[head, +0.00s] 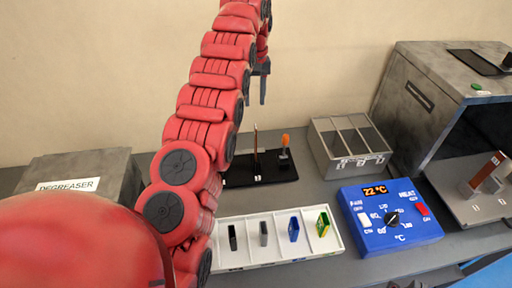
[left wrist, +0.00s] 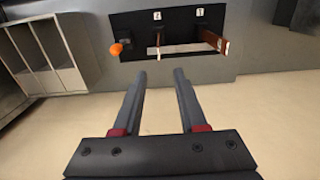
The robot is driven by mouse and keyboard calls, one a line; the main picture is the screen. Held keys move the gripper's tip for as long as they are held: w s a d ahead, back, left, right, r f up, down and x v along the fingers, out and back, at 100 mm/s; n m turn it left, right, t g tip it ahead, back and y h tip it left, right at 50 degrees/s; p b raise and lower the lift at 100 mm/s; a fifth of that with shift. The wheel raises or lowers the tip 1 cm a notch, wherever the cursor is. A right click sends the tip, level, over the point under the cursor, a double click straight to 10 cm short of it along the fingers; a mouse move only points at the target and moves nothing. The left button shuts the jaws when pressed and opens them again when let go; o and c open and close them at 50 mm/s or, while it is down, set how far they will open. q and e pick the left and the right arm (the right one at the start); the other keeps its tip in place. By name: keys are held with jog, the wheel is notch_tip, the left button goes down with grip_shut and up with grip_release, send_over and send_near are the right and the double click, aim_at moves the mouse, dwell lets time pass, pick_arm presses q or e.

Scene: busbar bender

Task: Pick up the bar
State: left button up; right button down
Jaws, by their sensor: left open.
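A thin copper-brown bar (head: 255,140) stands upright on a black plate (head: 262,175) behind the tray. In the left wrist view two brown bars stand on that plate (left wrist: 180,18), one near its middle (left wrist: 158,45) and one to the right (left wrist: 222,45); in the head view my arm may hide the second. My left gripper (head: 258,88) is above and behind the plate, pointing down. In the left wrist view its fingers (left wrist: 160,76) are apart with nothing between them, clear of the bars. Another brown bar (head: 487,168) stands in a fixture at far right. My right gripper is not seen.
An orange-topped lever (head: 285,140) stands on the plate. A white tray (head: 265,252) holds several small blocks. A blue heat control box (head: 390,218), grey divided bin (head: 350,148), grey machine (head: 425,95) and degreaser box (head: 80,175) stand around it.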

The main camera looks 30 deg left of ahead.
pick_arm(q)
jog(key=b, duration=0.2)
send_over(256, 139)
jog(key=a, duration=0.1)
notch_tip(256, 139, down, 4)
jog(key=f, duration=0.1)
jog(key=f+p, duration=0.2)
jog(key=f, duration=0.1)
jog(key=w+f+p, duration=0.1)
jog(key=f+p, duration=0.1)
jog(key=f, duration=0.2)
jog(key=f+p, duration=0.2)
jog(key=f, duration=0.2)
jog(key=shift+w+d+f, duration=0.1)
jog(key=shift+w+f, duration=0.05)
jog(key=shift+f, duration=0.35)
grip_shut()
dwell(0.5)
